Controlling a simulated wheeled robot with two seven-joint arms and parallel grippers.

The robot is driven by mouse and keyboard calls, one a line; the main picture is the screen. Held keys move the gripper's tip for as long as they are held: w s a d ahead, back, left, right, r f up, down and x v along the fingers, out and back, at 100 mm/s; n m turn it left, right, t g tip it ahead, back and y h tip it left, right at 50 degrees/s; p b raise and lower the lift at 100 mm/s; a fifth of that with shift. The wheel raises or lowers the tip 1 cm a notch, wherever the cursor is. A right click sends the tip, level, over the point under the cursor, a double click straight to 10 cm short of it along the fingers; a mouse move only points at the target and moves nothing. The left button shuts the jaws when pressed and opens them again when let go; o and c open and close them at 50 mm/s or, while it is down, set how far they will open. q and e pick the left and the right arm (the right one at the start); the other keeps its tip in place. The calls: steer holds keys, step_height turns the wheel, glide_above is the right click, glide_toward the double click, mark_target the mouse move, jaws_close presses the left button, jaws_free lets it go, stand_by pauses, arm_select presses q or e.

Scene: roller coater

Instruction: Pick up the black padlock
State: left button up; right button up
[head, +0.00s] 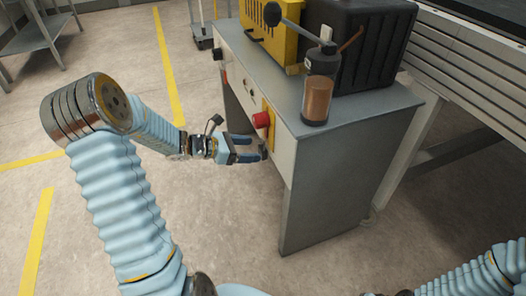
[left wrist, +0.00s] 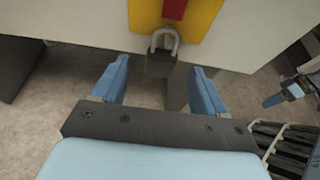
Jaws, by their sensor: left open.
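The black padlock (left wrist: 158,64) hangs by its silver shackle below a yellow plate on the pale cabinet front. In the head view a small dark shape at my left fingertips seems to be the same padlock (head: 263,152). My left gripper (left wrist: 158,76) is open, with one blue finger on each side of the padlock's body. Gaps show between the fingers and the padlock in the left wrist view. In the head view the left gripper (head: 252,149) is close to the cabinet front. What seems to be my right gripper (left wrist: 285,94) shows at the right of the left wrist view, too small to judge.
The cabinet (head: 335,175) carries a red knob (head: 262,119) just above my left gripper. On its top stand a brown-filled jar (head: 318,90), a black box (head: 375,45) and a yellow machine (head: 262,35).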

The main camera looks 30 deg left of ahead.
mark_target(260, 149)
arm_select(q)
steer(key=x, duration=0.3)
steer(key=shift+w+d+f, duration=0.1)
steer(key=shift+d, duration=0.1)
steer(key=c, duration=1.2)
